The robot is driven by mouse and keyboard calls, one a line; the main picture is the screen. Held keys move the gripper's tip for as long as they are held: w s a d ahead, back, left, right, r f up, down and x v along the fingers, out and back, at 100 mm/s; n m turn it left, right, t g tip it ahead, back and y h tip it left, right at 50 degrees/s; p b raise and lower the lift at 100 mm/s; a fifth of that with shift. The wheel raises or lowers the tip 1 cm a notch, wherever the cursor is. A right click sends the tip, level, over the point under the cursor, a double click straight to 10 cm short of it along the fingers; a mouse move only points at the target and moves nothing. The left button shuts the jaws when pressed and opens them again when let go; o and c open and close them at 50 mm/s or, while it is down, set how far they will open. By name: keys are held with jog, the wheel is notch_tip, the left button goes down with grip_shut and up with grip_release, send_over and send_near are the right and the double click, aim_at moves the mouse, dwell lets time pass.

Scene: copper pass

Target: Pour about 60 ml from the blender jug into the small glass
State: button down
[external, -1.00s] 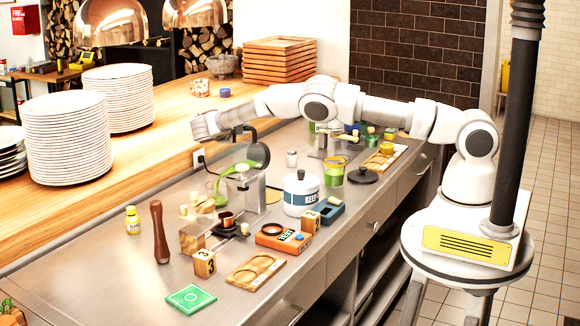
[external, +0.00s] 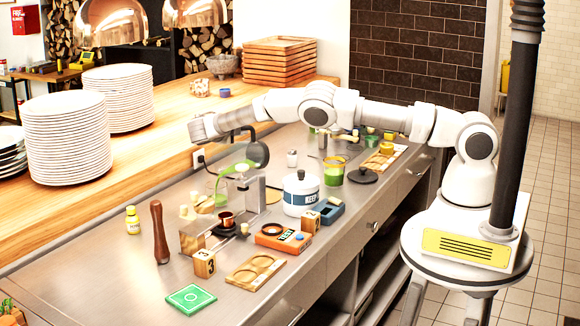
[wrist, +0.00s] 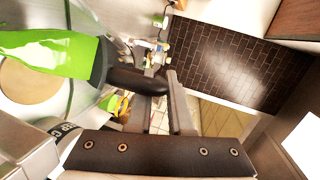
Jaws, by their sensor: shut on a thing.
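My gripper (external: 240,131) is shut on the black handle of the blender jug and holds the jug above the counter. The clear jug, with bright green liquid (external: 238,165) in it, is tilted, with the green reaching down to the left. In the wrist view the jug's green contents (wrist: 50,52) fill the upper left, and its dark handle (wrist: 135,80) runs to my fingers (wrist: 167,92). The small glass seems to be the clear, green-tinted vessel (external: 220,198) below the jug's lower left end. It is partly hidden, and its fill level is too small to tell.
A metal block (external: 246,190) stands close beside the glass. A yellow-capped bottle (external: 133,220) is at left.

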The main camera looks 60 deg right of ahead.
aim_at(251, 131)
jog(key=shift+w+a+r+h+b, duration=0.1)
jog(key=shift+a+r+h+b, duration=0.15)
jog(key=shift+a+h+b, duration=0.2)
dwell(0.8)
jog(key=shift+d+r+p, duration=0.15)
jog(key=shift+p, duration=0.15)
jog(key=d+p, duration=0.1)
jog(key=s+d+f+y, duration=0.1)
jog(key=d+y+p, duration=0.1)
jog(key=shift+s+d+f+m+p, duration=0.15)
jog(key=shift+d+f+m+p, duration=0.15)
jog(key=shift+d+f, duration=0.1)
jog(key=shift+f+y, duration=0.4)
jog(key=shift+y, duration=0.05)
jog(key=shift+s+d+f+y, duration=0.25)
jog(key=shift+d+f+y, duration=0.35)
jog(key=shift+d, duration=0.1)
jog(key=shift+d+m+y, duration=0.15)
jog(key=shift+m+y, duration=0.15)
jog(key=shift+b, duration=0.3)
